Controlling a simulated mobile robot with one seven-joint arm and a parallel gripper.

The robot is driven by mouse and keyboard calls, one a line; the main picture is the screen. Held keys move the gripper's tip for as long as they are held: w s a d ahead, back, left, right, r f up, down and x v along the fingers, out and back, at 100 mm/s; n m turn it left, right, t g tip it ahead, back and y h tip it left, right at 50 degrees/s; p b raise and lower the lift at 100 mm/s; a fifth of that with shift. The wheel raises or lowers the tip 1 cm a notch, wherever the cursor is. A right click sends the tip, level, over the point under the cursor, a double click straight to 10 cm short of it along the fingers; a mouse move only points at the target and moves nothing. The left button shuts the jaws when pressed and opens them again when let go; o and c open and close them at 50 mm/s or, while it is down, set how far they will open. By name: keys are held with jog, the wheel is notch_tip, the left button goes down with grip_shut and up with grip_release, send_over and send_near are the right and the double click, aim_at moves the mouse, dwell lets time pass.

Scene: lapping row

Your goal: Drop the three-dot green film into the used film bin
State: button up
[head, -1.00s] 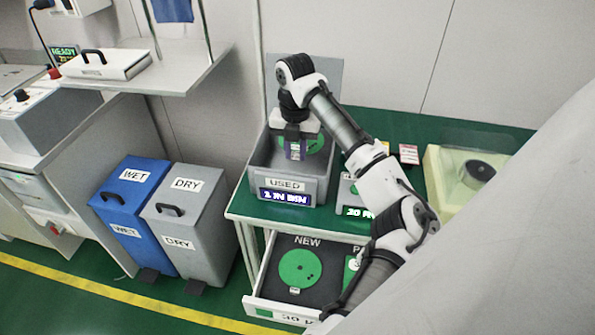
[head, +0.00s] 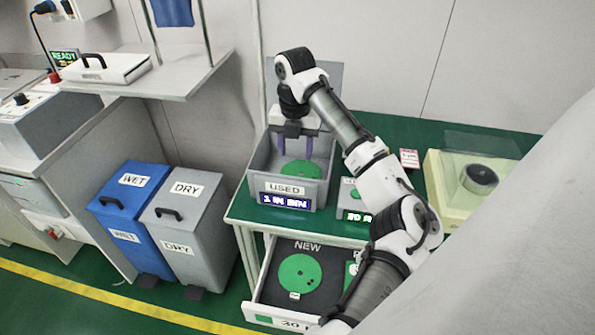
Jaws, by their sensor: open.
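The used film bin (head: 318,190) is a grey open box marked USED, with a lit sign on its front, on the green table top. A green film (head: 300,168) lies in it, low down; its dots are too small to count. My gripper (head: 295,148) is over the bin, pointing down, with its two purple fingers spread apart and nothing between them. The fingertips are above the film. Another green film (head: 299,271) with small dark dots and a white tag lies in the open drawer (head: 268,305), in the part marked NEW.
A second green film in the drawer is partly hidden by my arm. A small grey box (head: 350,195) stands right of the bin, and a pale yellow machine (head: 440,200) further right. WET (head: 130,205) and DRY (head: 185,225) bins stand on the floor at left.

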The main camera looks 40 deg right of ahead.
notch_tip(320, 180, up, 12)
jog(key=shift+f, duration=0.2)
dwell(0.4)
